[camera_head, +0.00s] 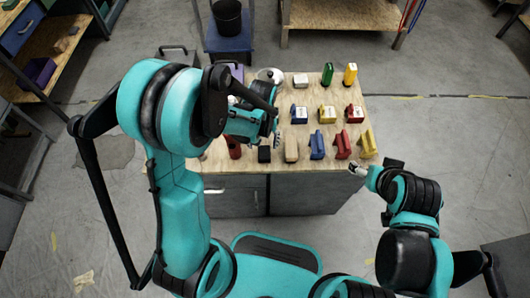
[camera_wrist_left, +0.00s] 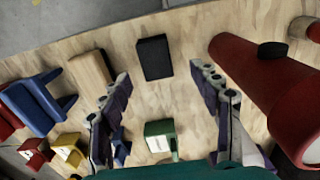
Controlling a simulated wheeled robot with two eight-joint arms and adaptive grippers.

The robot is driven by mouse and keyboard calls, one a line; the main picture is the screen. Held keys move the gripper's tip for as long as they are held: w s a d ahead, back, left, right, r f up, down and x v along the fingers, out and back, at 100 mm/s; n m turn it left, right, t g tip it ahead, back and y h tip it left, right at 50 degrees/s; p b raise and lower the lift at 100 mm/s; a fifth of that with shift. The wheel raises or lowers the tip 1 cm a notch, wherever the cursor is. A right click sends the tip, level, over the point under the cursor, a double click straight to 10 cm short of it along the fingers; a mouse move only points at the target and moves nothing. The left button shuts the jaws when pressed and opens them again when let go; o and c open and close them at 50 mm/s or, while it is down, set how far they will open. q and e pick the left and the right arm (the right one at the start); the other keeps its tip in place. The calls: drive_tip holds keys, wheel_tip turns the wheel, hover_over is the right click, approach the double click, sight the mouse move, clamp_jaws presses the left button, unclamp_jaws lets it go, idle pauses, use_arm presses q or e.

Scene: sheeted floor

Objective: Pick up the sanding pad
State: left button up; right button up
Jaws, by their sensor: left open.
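A small black rectangular block, which looks like the sanding pad (camera_head: 264,155), lies on the wooden tabletop (camera_head: 228,163) near its front edge. In the left wrist view the black block (camera_wrist_left: 154,58) shows whole, between and a little beyond my open fingers. My left gripper (camera_head: 263,138) hangs over the table just behind the block; it also shows in the left wrist view (camera_wrist_left: 158,78) with nothing between its fingers. My right gripper (camera_head: 358,169) is at the table's front right corner, too small to tell open from shut.
A tan wooden block (camera_head: 291,148) lies right of the black one and a red cylindrical tool (camera_head: 234,148) left of it. Blue, red and yellow tools stand further right. A green box (camera_wrist_left: 160,137) sits near the left fingers.

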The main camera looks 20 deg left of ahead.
sight(264, 152)
use_arm(q)
drive_tip(key=f+b, duration=0.1)
drive_tip(key=f, duration=0.1)
drive_tip(key=f+b, duration=0.1)
drive_tip(key=f, duration=0.1)
drive_tip(key=f+b, duration=0.1)
drive_tip(key=f, duration=0.1)
drive_tip(key=shift+s+d+f, duration=0.1)
drive_tip(key=shift+s+d, duration=0.05)
drive_tip(key=shift+d, duration=0.2)
drive_tip(key=c, duration=1.1)
